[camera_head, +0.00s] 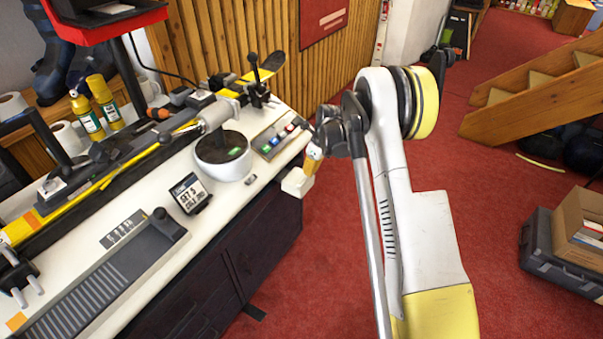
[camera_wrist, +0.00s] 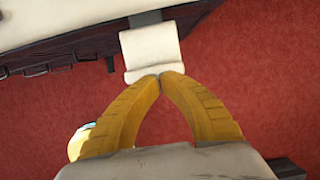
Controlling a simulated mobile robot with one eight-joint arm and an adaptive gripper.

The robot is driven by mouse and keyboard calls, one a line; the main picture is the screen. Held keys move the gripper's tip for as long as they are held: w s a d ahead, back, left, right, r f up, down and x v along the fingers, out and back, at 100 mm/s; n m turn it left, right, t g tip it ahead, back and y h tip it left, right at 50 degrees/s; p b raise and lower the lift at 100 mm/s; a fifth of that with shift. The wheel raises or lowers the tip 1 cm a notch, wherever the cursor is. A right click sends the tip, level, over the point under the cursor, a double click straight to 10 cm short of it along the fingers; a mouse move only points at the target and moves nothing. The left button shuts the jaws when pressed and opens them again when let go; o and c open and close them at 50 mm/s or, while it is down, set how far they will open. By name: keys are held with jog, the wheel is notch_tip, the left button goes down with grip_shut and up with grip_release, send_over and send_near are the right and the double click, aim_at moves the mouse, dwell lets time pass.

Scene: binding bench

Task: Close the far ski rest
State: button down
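A cream-white piece (camera_head: 298,182) with a rolled edge sticks out from the bench's front side near its far end. I take it for the far ski rest, though I cannot be sure. In the wrist view the white piece (camera_wrist: 152,48) hangs out over the red floor from a grey bracket at the bench edge. My gripper (camera_head: 311,167) is right at its outer edge. In the wrist view my gripper's yellow fingers (camera_wrist: 159,76) meet at the tips, with nothing visible between them. Whether they touch the rest, I cannot tell.
The white bench (camera_head: 150,208) carries a black clamp with a lever (camera_head: 258,82), a round dark-topped device (camera_head: 222,150), a button panel (camera_head: 280,136) and a small display (camera_head: 190,194). Red floor is open beside it. A wooden stair (camera_head: 540,100) and boxes (camera_head: 560,240) stand at right.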

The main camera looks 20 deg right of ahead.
jog(key=p+v, duration=0.3)
jog(key=v, duration=0.5)
jog(key=s+d+t+y+p, duration=0.1)
jog(key=s+d, duration=0.1)
jog(key=s, duration=0.6)
jog(key=b, duration=0.6)
send_over(311, 184)
jog(key=s+a, duration=0.2)
jog(key=s, duration=0.3)
jog(key=shift+f, duration=5.05)
